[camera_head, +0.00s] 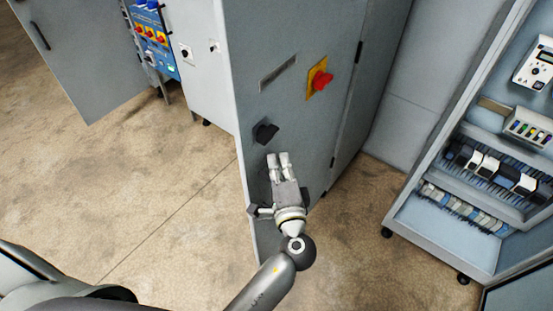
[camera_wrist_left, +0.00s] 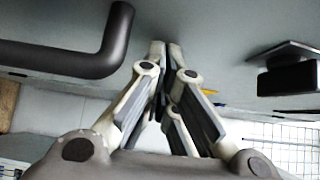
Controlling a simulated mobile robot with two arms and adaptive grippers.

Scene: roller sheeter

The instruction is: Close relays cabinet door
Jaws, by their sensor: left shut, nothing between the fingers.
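A grey door panel (camera_head: 290,105) stands upright in the middle of the head view. It bears a black knob (camera_head: 265,132), a label plate (camera_head: 277,72) and a red rotary switch on a yellow plate (camera_head: 320,80). My left gripper (camera_head: 278,156) is shut and empty, in front of the panel just below the black knob. In the left wrist view the closed fingertips (camera_wrist_left: 166,46) point at the grey surface; I cannot tell if they touch it. A dark bent bar handle (camera_wrist_left: 75,58) lies to their left and a black fitting (camera_wrist_left: 288,72) to their right. My right gripper is out of view.
An open cabinet (camera_head: 405,215) with rows of relays (camera_head: 490,170) stands at the right. Another grey door (camera_head: 80,55) stands open at upper left, near a blue control panel (camera_head: 150,40). The concrete floor (camera_head: 140,190) at left is clear.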

